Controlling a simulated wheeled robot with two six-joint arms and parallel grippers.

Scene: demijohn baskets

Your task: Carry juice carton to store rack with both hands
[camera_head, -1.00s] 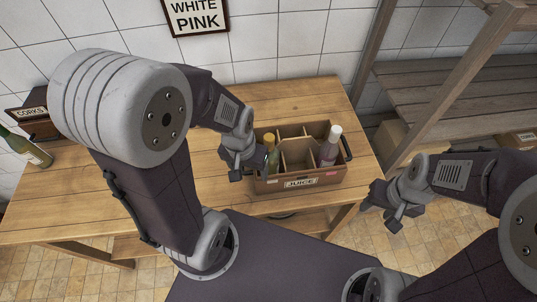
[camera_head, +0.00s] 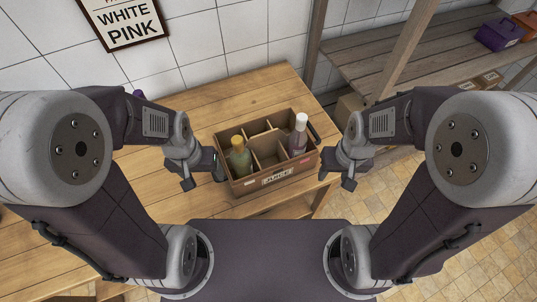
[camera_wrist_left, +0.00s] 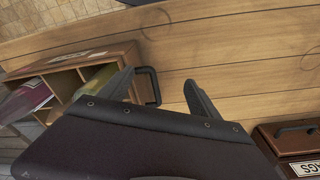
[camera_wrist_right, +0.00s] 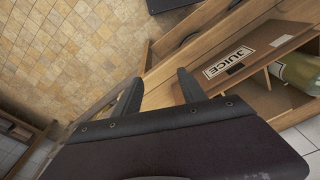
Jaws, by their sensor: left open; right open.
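The juice carton (camera_head: 262,188), an open brown divided box labelled JUICE, stands upright on the wooden table. It holds a yellow-green bottle (camera_head: 240,158) at left and a white-capped bottle (camera_head: 298,135) at right. My left gripper (camera_head: 202,177) is open beside its left end. In the left wrist view the dark end handle (camera_wrist_left: 152,86) appears between the open fingers, without clear contact. My right gripper (camera_head: 345,175) is open and empty, right of the carton and apart from it. In the right wrist view the carton's labelled side (camera_wrist_right: 236,62) lies beyond its fingers.
The store rack (camera_head: 395,62), with wooden shelves, stands at the back right. Purple (camera_head: 499,36) and orange (camera_head: 526,24) boxes sit on its upper shelf. The table (camera_head: 260,88) is clear behind the carton. A brown labelled box (camera_wrist_left: 290,140) shows in the left wrist view.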

